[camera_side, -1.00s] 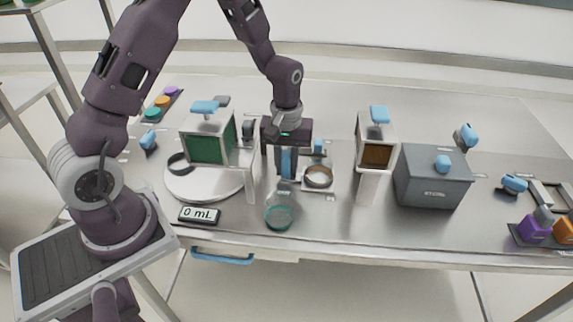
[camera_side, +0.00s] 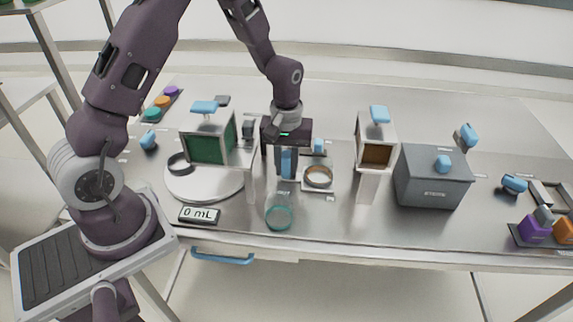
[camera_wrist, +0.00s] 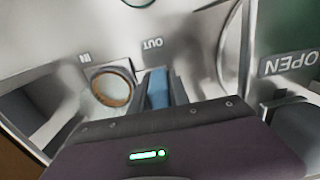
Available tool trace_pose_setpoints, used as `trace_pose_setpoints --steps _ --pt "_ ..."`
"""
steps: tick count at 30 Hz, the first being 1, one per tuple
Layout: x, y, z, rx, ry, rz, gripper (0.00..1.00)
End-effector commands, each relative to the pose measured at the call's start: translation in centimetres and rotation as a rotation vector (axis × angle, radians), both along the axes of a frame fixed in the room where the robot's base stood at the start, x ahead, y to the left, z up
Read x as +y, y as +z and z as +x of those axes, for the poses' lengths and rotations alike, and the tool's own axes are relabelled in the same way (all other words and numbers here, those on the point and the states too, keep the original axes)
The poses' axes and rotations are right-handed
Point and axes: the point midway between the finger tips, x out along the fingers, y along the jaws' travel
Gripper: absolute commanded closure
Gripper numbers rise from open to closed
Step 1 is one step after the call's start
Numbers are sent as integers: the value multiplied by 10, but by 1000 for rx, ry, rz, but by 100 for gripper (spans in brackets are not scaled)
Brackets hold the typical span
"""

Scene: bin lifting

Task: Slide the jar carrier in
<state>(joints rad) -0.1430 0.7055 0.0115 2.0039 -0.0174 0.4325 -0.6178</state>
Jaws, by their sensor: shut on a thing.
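My gripper (camera_side: 287,168) points down at the middle of the bench and is shut on an upright blue handle (camera_side: 287,162). The blue handle also shows between the fingers in the wrist view (camera_wrist: 158,88). Beside it sits what looks like the jar carrier, a small pale square holder with a brown-rimmed round opening (camera_side: 318,178). It also shows in the wrist view (camera_wrist: 110,87), close to the labels IN and OUT. How the handle joins the carrier is hidden. A clear glass jar with a teal rim (camera_side: 279,217) stands near the front edge.
A brown-fronted dispenser (camera_side: 376,150) and a grey lidded box (camera_side: 432,180) stand right of my gripper. Purple and orange blocks (camera_side: 537,228) lie far right.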

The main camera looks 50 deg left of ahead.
Motion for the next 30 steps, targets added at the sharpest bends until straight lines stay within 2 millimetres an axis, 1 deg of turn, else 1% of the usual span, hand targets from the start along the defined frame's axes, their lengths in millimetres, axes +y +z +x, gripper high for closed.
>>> trace_pose_setpoints --steps 5,12,15,18,26,27,30 --pt "-4 1 4 -1 -1 0 100" --pt "-38 0 40 -3 -2 1 100" --pt "-49 0 50 -2 -1 1 100" --pt "-53 1 54 -4 0 1 100" --pt "-54 1 55 -3 1 0 100" --pt "-54 1 55 -3 1 0 74" --pt "-54 1 55 -2 0 1 56"
